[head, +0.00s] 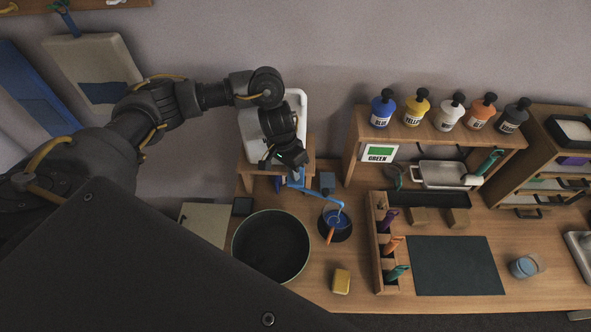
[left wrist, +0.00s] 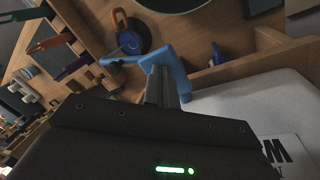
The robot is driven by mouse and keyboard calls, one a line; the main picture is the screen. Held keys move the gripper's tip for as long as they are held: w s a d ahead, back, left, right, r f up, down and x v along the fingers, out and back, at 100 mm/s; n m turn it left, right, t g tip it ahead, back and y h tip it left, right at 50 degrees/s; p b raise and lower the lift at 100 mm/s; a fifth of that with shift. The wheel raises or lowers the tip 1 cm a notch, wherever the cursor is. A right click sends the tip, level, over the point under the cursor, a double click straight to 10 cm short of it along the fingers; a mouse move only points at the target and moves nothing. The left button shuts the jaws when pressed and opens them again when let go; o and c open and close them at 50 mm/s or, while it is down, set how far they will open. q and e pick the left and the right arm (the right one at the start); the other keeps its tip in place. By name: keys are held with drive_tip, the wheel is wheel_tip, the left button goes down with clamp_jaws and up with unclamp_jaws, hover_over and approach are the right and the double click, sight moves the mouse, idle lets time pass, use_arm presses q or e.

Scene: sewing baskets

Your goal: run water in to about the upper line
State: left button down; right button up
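A white water tank (head: 291,103) stands on a wooden stand at the back, with a blue tap (head: 318,193) at its front; the tap also shows in the left wrist view (left wrist: 172,72). A blue vessel with an orange handle (head: 331,236) sits on a dark round base below the spout end; it also shows in the left wrist view (left wrist: 123,22). Its level and any lines are too small to read, and I cannot tell whether water runs. My left gripper (head: 291,163) is at the tap, its fingers together; contact with the tap is unclear. My right gripper is not in view.
A large dark pot (head: 271,246) stands left of the vessel. A yellow block (head: 341,281), a tool rack (head: 381,262), a dark mat (head: 455,265) and a cup of bluish liquid (head: 525,266) lie towards the right. Several paint bottles (head: 449,115) stand on a shelf behind.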

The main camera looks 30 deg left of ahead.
use_arm(q)
drive_tip(key=r, duration=0.2)
drive_tip(key=w+r, duration=0.1)
drive_tip(key=r, duration=0.1)
drive_tip(key=w+a+r, duration=0.1)
drive_tip(key=r, duration=0.1)
drive_tip(key=shift+r, duration=0.4)
drive_tip(key=shift+s, duration=0.1)
